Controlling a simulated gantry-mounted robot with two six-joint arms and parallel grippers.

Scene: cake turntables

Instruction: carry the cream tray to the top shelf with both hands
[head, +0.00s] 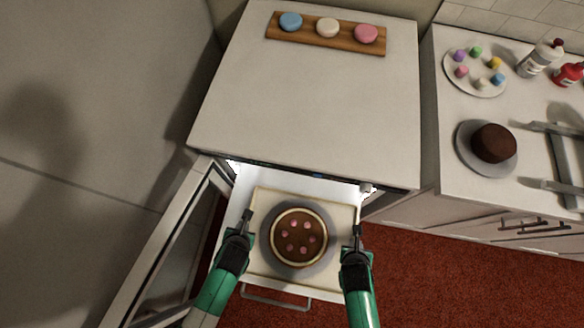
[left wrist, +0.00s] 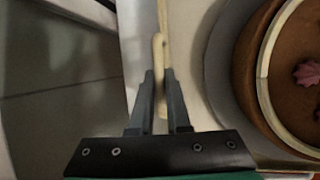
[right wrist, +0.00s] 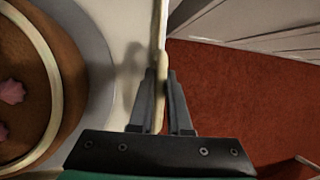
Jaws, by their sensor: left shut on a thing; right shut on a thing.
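The cream tray (head: 266,196) is in front of the opened unit, above a pulled-out white surface, in the head view. On it a grey round plate (head: 272,252) bears a brown cake (head: 299,238) with a pale rim and several pink dollops. My left gripper (head: 247,222) is shut on the tray's left edge; the left wrist view shows a cream handle (left wrist: 159,75) between its fingers. My right gripper (head: 355,236) is shut on the tray's right edge, and the right wrist view shows that cream edge (right wrist: 159,70) between its fingers. I cannot tell whether the tray touches the surface below.
An open door (head: 165,245) stands at the left. The white top (head: 310,105) above the opening is mostly clear, with a wooden board (head: 325,43) of three coloured rounds at its back. A right counter (head: 460,185) holds a chocolate cake (head: 493,143), a plate of small pieces (head: 474,88) and bottles.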

